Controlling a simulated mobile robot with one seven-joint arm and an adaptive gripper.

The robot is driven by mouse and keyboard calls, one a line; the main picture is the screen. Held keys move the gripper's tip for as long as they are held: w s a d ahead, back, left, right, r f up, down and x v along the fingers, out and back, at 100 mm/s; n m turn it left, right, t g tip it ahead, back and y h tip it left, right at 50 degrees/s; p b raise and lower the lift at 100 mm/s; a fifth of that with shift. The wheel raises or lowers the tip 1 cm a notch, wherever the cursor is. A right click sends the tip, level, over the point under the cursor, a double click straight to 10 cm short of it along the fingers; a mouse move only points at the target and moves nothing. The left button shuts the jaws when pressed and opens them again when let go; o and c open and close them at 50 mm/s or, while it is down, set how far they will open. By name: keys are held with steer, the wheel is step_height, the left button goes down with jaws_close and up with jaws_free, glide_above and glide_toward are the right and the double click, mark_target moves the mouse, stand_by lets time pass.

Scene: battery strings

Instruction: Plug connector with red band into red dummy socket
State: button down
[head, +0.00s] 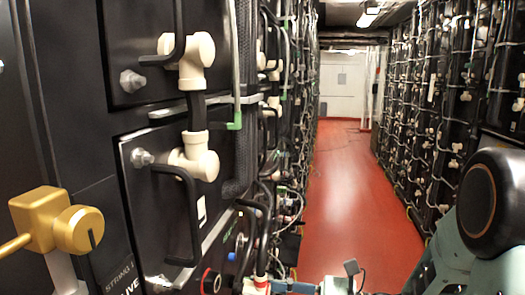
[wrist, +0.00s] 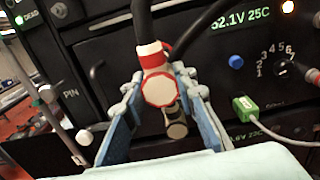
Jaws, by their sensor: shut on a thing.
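The connector with the red band (wrist: 158,88) is pale with a red ring on its end face and a black cable rising from it. It sits between the blue fingers of my gripper (wrist: 160,100), which is shut on it. In the head view the connector (head: 257,284) shows at the bottom edge, with my gripper (head: 290,286) to its right, partly cut off. A red-ringed round socket (head: 210,281) is on the cabinet front, left of the connector and apart from it in the picture. I cannot tell their depth gap.
A blue button (wrist: 236,61), a numbered dial (wrist: 280,67), a lit display (wrist: 240,19) and a green plug (wrist: 246,105) with a cable are close by. A gold lever handle (head: 60,220) and black handles stick out at left. The red aisle floor (head: 340,190) is clear.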

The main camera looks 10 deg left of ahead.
steer(key=shift+s+d, duration=0.1)
steer(key=shift+d, duration=1.4)
